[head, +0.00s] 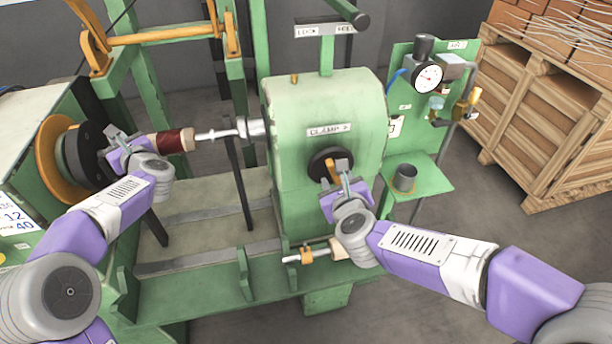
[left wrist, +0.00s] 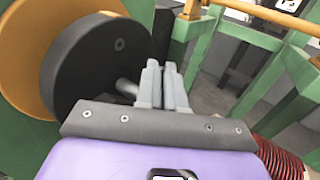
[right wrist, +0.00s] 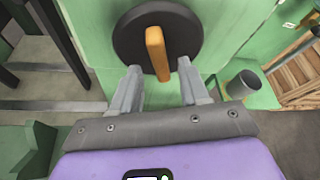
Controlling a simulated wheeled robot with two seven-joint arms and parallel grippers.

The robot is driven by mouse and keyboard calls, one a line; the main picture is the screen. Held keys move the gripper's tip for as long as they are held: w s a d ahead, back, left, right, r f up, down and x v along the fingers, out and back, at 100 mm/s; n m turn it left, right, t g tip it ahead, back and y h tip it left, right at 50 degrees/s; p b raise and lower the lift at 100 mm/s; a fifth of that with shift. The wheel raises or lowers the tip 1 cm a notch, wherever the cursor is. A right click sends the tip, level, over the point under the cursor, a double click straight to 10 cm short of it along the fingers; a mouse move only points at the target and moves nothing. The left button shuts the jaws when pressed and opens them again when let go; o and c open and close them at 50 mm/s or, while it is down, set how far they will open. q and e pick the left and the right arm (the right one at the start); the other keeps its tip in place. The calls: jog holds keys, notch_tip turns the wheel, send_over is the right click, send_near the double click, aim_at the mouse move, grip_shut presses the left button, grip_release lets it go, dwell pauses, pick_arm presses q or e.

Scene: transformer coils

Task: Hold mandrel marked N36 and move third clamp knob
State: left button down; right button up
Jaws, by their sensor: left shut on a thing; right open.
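The mandrel (head: 172,142) carries a dark red winding and a pale end, level between the black faceplate (head: 88,150) and the clamp housing. I cannot read N36 on it. My left gripper (head: 116,136) is shut at the faceplate end; in the left wrist view its fingers (left wrist: 160,72) are close together beside a short metal shaft (left wrist: 127,88). What they grip is mostly hidden. The clamp knob, a black disc with an orange bar (right wrist: 157,52), is on the green housing (head: 285,110) under a CLAMP label. My right gripper (right wrist: 157,75) is open, its fingers either side of the bar's lower end.
A gauge panel (head: 400,60) and a small shelf with a grey cup (head: 405,178) stand right of the housing. A wooden crate (head: 560,120) is at the back right. Below the knob is a rod with an orange piece (head: 306,255). Green bed rails run beneath the mandrel.

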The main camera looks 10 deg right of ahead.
jog(key=shift+x, duration=1)
grip_shut()
